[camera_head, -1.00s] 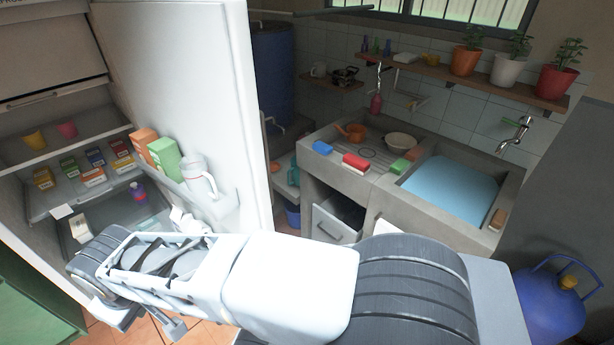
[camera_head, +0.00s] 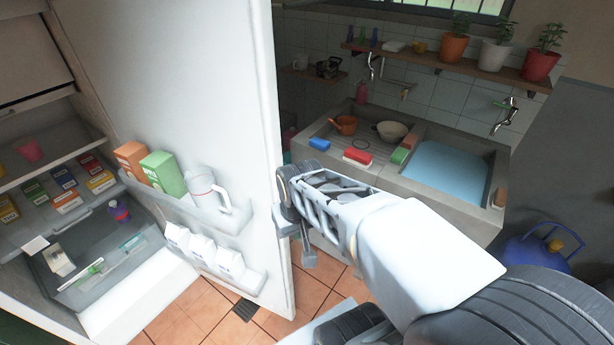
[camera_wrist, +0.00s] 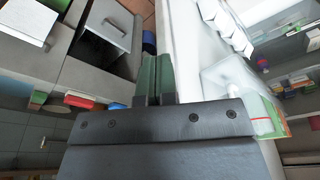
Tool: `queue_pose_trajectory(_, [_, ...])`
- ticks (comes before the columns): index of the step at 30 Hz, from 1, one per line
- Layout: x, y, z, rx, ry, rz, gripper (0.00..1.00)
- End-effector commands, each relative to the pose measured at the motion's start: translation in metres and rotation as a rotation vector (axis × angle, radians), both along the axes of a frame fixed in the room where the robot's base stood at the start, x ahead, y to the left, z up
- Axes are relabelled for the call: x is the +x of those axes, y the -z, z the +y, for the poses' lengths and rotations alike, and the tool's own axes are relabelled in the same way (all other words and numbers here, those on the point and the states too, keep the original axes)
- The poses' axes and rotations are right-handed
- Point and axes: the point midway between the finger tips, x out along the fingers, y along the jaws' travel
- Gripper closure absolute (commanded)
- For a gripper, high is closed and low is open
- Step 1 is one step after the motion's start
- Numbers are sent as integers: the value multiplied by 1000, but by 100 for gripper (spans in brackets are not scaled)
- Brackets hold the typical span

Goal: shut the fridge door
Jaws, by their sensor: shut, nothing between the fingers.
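The white fridge door (camera_head: 185,75) stands wide open in the head view, its inner face towards me. Its door shelves hold an orange box, a green box, a white jug and several cartons. The fridge body (camera_head: 40,108) is at the left with its shelves exposed. My gripper (camera_head: 290,222) is at the door's free edge, overlapping it in the head view. In the wrist view, my gripper's green fingers (camera_wrist: 155,62) are shut together and empty, just on the outer side of the door edge (camera_wrist: 186,60). I cannot tell whether they touch the door.
A concrete sink counter (camera_head: 400,183) with water, a red block and bowls stands behind my arm. A shelf (camera_head: 450,68) with potted plants is on the tiled wall. A blue gas bottle (camera_head: 545,262) stands at the right. Tiled floor (camera_head: 190,318) is clear below the door.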

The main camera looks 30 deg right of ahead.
Motion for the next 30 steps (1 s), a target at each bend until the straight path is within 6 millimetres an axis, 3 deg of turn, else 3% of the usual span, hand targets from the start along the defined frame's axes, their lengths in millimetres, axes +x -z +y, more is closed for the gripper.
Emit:
queue_pose_trajectory(4, [44, -1, -41, 76, 146, 107, 100])
queue_pose_trajectory(9, [101, 8, -98, 221, 158, 183, 100])
queue_pose_trajectory(15, [158, 25, -166, 418, -12, 137, 100])
queue_pose_trajectory(18, [185, 23, -187, 490, -187, 43, 100])
queue_pose_trajectory(21, [207, 4, -188, 508, -380, -64, 100])
queue_pose_trajectory(24, [215, -16, -185, 502, -527, -140, 100])
queue_pose_trajectory(30, [213, -15, -177, 506, -663, -177, 100])
